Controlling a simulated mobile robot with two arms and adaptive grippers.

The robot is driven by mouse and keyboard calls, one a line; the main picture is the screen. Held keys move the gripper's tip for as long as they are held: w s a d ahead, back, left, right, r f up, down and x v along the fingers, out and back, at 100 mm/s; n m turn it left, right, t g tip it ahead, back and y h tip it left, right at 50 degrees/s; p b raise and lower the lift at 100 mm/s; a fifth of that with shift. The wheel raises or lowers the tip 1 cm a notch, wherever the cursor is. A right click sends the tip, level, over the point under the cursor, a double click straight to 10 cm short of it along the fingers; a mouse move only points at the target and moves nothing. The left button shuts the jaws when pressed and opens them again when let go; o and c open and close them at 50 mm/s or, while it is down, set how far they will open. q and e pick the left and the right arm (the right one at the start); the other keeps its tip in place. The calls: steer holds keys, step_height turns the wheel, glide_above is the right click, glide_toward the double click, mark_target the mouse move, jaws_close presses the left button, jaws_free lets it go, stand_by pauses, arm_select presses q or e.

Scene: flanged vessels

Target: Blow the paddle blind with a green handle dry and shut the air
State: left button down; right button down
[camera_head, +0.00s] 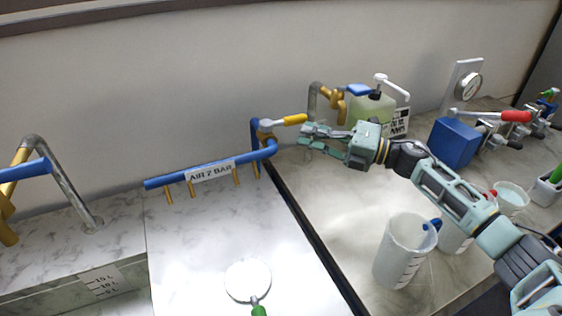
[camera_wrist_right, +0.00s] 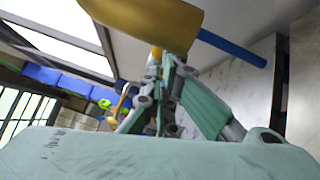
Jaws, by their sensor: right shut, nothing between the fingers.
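The paddle blind (camera_head: 248,279), a pale round disc with a green handle (camera_head: 259,311), lies on the white marbled top below the air bar. My right gripper (camera_head: 304,136) is shut and empty, just below and right of the yellow grip. Airflow and any wetness cannot be seen.
A soap pump bottle (camera_head: 372,108) and a brass tap (camera_head: 333,98) stand behind my right gripper. A blue-handled tap (camera_head: 22,171) is at left. White top around the blind is clear.

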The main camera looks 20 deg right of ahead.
steer(key=shift+w+d, duration=0.15)
steer(key=shift+w, duration=0.15)
stand_by(0.4)
steer(key=r+v, duration=0.1)
steer(key=v, duration=1.1)
steer(key=shift+f, duration=0.4)
